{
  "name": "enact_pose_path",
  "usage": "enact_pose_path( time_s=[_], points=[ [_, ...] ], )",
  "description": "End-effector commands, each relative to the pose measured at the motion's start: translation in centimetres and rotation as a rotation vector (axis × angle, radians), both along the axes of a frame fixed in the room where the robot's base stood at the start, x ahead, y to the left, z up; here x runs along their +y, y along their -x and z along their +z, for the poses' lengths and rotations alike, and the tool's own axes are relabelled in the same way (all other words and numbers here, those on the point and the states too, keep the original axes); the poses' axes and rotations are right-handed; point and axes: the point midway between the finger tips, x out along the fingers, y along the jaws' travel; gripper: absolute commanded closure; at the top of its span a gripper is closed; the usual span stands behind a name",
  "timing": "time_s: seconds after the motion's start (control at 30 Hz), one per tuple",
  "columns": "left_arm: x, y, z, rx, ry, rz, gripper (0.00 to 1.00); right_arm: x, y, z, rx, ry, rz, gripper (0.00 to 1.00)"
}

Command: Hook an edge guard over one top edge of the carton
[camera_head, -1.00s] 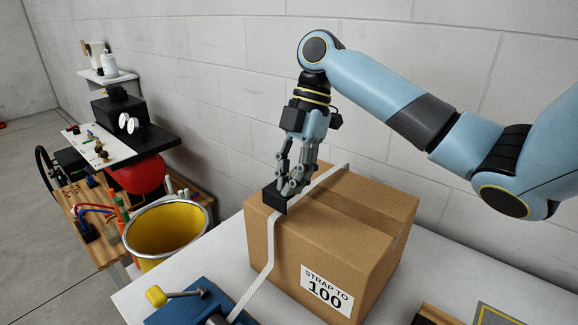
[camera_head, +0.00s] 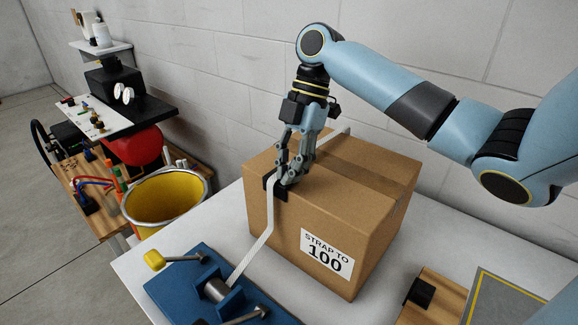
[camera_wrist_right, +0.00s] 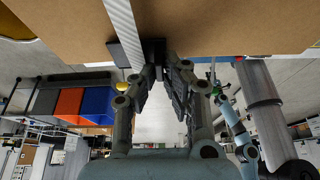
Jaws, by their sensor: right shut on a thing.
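The brown carton (camera_head: 335,180) stands on the white table, its "STRAP TO 100" label facing front. A white strap (camera_head: 270,222) runs over its top and down the front. The black edge guard (camera_head: 281,193) is at the carton's front top edge, with black showing on both sides of the strap. My right gripper (camera_head: 287,180) is shut on the guard from above; its fingers hide part of it. The wrist view shows the guard (camera_wrist_right: 154,50) at the fingertips, against the carton (camera_wrist_right: 220,25), beside the strap (camera_wrist_right: 122,30). Full seating is unclear. My left gripper is not seen.
A blue strapping device (camera_head: 190,285) with a yellow-knobbed handle stands in front of the carton. A black block (camera_head: 421,292) lies on a wooden board at lower right, beside a yellow-bordered grey panel (camera_head: 505,300). A yellow bucket (camera_head: 160,205) stands left. A wall is behind.

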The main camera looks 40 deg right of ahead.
Motion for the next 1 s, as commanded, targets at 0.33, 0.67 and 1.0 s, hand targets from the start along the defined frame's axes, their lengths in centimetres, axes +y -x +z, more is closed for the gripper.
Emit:
enact_pose_path(
  time_s=[0.33,0.67,1.0],
  points=[
    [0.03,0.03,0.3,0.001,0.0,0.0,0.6,0.02,0.01,-0.1,0.001,-0.001,0.0,1.0],
    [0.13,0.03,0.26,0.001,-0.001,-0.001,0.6,0.01,0.0,-0.15,0.0,0.0,0.0,0.7],
    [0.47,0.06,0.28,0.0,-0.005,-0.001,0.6,-0.13,-0.03,0.11,-0.001,0.001,0.0,0.65]
  ],
)
